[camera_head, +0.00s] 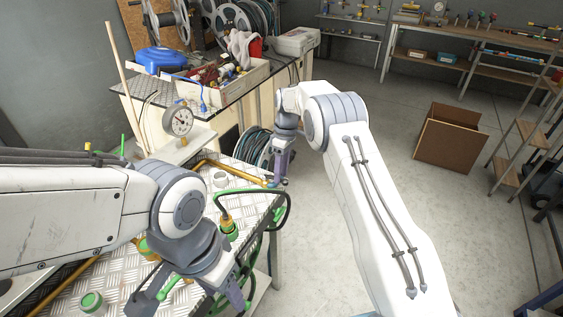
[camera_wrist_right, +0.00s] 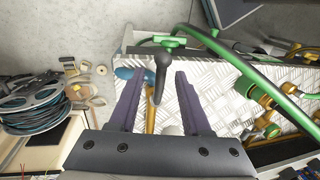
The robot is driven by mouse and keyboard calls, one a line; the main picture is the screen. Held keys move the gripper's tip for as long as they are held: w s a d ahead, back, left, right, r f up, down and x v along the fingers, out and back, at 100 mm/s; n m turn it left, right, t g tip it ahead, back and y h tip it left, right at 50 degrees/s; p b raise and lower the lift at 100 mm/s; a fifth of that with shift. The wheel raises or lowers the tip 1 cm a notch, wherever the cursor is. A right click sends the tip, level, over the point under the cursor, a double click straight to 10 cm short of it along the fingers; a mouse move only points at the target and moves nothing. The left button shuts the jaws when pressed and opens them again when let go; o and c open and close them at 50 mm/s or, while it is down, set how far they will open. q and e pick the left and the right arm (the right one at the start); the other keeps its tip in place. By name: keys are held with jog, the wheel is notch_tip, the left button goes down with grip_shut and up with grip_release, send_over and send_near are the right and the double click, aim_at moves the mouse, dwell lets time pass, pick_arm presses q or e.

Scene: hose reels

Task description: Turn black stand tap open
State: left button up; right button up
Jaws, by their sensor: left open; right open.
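A black tap handle (camera_wrist_right: 161,72) with a rounded top shows in the right wrist view, between the fingers of my right gripper (camera_wrist_right: 155,88). The gripper is open, with a gap on each side of the handle; I cannot tell how deep the handle sits between the fingers. A brass pipe (camera_wrist_right: 151,120) runs below it. In the head view my right gripper (camera_head: 281,168) points down at the far right corner of the metal bench (camera_head: 245,177), and it hides the handle. My left gripper (camera_head: 190,292) is open over the near part of the bench, close to a green lever (camera_head: 170,288).
A pressure gauge (camera_head: 178,120) stands at the back of the bench. A green hose (camera_wrist_right: 215,48) loops past the right gripper's side. A blue part (camera_wrist_right: 127,73) lies beside the left finger in the wrist view. A cardboard box (camera_head: 450,138) stands on open floor at right.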

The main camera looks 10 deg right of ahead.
notch_tip(320, 180, up, 10)
jog(key=w+d, duration=0.1)
jog(key=shift+w+b, duration=0.3)
jog(key=shift+b, duration=0.15)
jog(key=shift+f, duration=0.1)
jog(key=s+a+r+m, duration=0.1)
jog(key=s+a+r, duration=0.3)
jog(key=s+a, duration=0.3)
jog(key=s+a+r+m, duration=0.1)
jog(key=s+a+r, duration=0.35)
jog(key=s, duration=0.45)
jog(key=s+d+f+t, duration=0.1)
jog(key=s+f, duration=0.1)
jog(key=s, duration=1.1)
jog(key=s+d+f+m, duration=0.1)
jog(key=s+d+f, duration=0.1)
jog(key=s, duration=1.1)
jog(key=shift+d+f+t, duration=0.3)
jog(key=shift+f+t, duration=0.1)
jog(key=shift+f, duration=0.35)
